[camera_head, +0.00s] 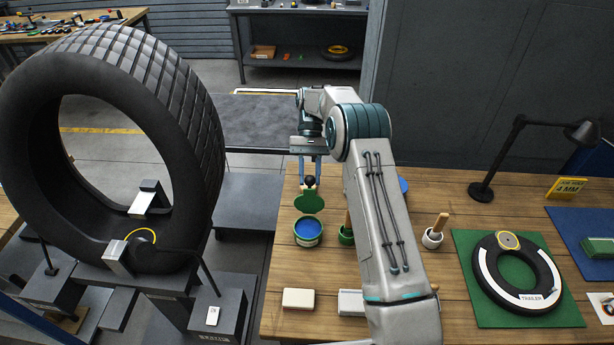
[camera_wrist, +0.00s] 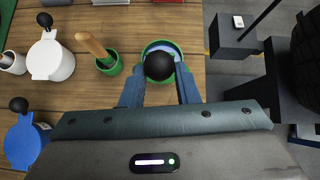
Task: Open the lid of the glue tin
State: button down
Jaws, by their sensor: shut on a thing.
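The green tin (camera_head: 308,241) stands on the wooden bench in the head view, and its blue contents show. Its green lid (camera_head: 309,202) is raised and tilted at the far side of the tin. My gripper (camera_head: 310,178) is shut on the black ball knob (camera_head: 310,182) of this lid. In the wrist view the knob (camera_wrist: 158,66) sits between the fingertips (camera_wrist: 159,76), with the green tin's rim (camera_wrist: 146,48) just beyond. The lid itself is mostly hidden there behind the knob and fingers. I cannot read any label on the tin.
A green pot with a wooden-handled tool (camera_wrist: 108,65) stands beside the tin. A white tin (camera_wrist: 52,58) and a blue tin (camera_wrist: 22,140), both with black knobs, stand farther along. Pale blocks (camera_head: 298,299) lie near the front edge. A large tyre (camera_head: 190,110) stands left of the bench.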

jog(key=shift+w+d+f+g, duration=0.15)
jog(key=shift+d+f+g, duration=0.15)
jog(key=shift+d+f, duration=0.2)
jog(key=c, duration=1.2)
grip_release()
jog(key=shift+o, duration=0.5)
jog(key=shift+w+d, duration=0.1)
jog(key=shift+d, duration=0.15)
jog(key=shift+a+r, duration=0.25)
jog(key=shift+a, duration=0.2)
jog(key=s+d+r, duration=0.4)
jog(key=d+r, duration=0.6)
jog(key=r, duration=0.1)
jog(key=shift+s+d+b, duration=0.3)
jog(key=shift+s+d, duration=0.05)
jog(key=shift+d, duration=0.05)
